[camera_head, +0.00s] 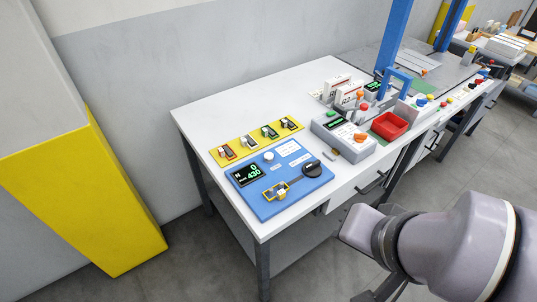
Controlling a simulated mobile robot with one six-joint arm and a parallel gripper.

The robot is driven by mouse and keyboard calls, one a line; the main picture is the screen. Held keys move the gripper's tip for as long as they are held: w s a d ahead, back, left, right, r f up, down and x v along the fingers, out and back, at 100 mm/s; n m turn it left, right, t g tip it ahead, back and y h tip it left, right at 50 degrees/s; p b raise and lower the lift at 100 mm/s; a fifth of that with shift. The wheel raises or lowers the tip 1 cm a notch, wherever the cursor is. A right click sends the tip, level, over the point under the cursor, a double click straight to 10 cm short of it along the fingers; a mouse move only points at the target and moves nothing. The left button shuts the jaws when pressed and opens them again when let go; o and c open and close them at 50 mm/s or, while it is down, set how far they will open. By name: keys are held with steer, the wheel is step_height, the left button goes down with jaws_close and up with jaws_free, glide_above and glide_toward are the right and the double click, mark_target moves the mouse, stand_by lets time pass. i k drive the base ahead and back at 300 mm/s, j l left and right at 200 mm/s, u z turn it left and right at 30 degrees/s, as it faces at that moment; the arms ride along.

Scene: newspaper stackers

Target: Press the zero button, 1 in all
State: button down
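A blue panel (249,198) lies on the white table. It carries a black display (246,174) with green characters that seem to read N, 0 and 430. A round white button (268,157) sits at the panel's back edge, beside a white label; its marking is too small to read, so I cannot confirm it is the zero button. My arm is at the lower right, apart from the panel. Its fingertips cannot be made out.
A yellow strip (215,155) with several small devices lies behind the panel. A grey device (351,152), a red tray (390,125) and a blue post (393,50) stand to the right. A yellow and grey block (120,220) stands left of the table (190,116).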

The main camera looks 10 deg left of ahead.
mark_target(268, 156)
steer(key=i+j+z, duration=0.3)
steer(key=j, duration=0.3)
steer(key=j+z, duration=0.3)
steer(key=j, duration=0.25)
steer(key=j+z, duration=0.3)
steer(key=j, duration=0.35)
steer(key=i, duration=0.05)
